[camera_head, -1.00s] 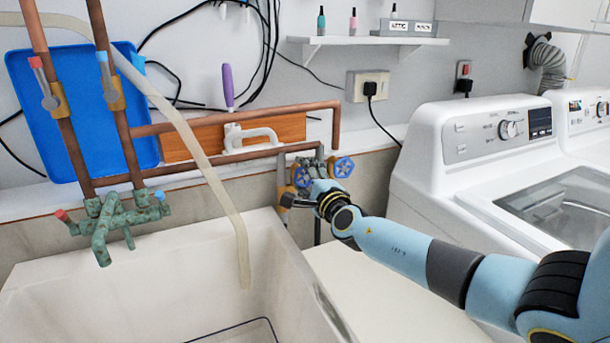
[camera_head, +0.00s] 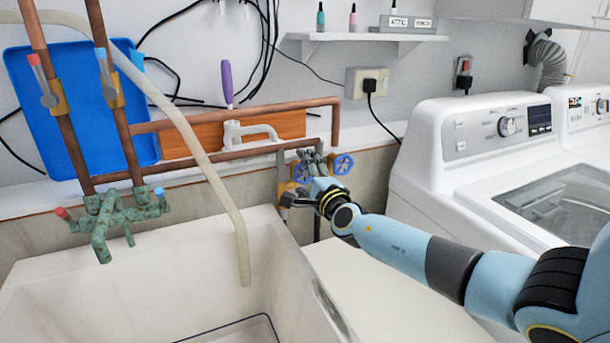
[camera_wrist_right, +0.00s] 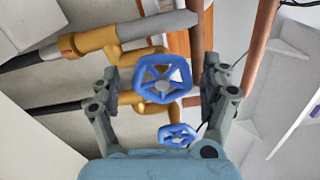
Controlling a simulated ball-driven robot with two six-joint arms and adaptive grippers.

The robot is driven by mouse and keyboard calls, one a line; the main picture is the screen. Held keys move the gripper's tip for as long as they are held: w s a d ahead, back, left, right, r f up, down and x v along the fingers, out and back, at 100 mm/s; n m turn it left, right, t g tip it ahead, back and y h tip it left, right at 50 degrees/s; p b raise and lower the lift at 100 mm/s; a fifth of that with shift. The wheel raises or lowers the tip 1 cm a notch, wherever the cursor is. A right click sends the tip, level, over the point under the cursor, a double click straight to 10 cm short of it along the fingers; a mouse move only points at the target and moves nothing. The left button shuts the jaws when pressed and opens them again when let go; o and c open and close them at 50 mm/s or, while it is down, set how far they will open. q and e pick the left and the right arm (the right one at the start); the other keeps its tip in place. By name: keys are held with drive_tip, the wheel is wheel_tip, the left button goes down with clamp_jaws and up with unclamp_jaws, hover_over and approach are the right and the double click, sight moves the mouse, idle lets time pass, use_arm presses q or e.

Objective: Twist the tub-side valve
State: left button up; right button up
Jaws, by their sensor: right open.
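The tub-side valve is a blue wheel (camera_head: 301,173) on brass fittings beside the tub, partly hidden by my right gripper (camera_head: 312,165). In the right wrist view this blue wheel (camera_wrist_right: 162,75) shows large between the two fingers of my right gripper (camera_wrist_right: 161,72). The fingers are spread apart, one to each side, with visible gaps to the rim. A second blue wheel (camera_head: 343,164) sits to the right of the gripper. It also shows smaller and lower in the right wrist view (camera_wrist_right: 177,136). My left gripper is out of view.
The white tub (camera_head: 110,300) stands at the left, with a green-patina tap (camera_head: 110,220) and a pale hose (camera_head: 205,165) above it. Copper pipes (camera_head: 240,112) run along the wall. A white washing machine (camera_head: 450,180) stands to the right.

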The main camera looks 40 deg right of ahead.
drive_tip(key=shift+s, duration=0.1)
drive_tip(key=v, duration=1.1)
drive_tip(key=shift+s, duration=0.35)
drive_tip(key=shift+a, duration=0.15)
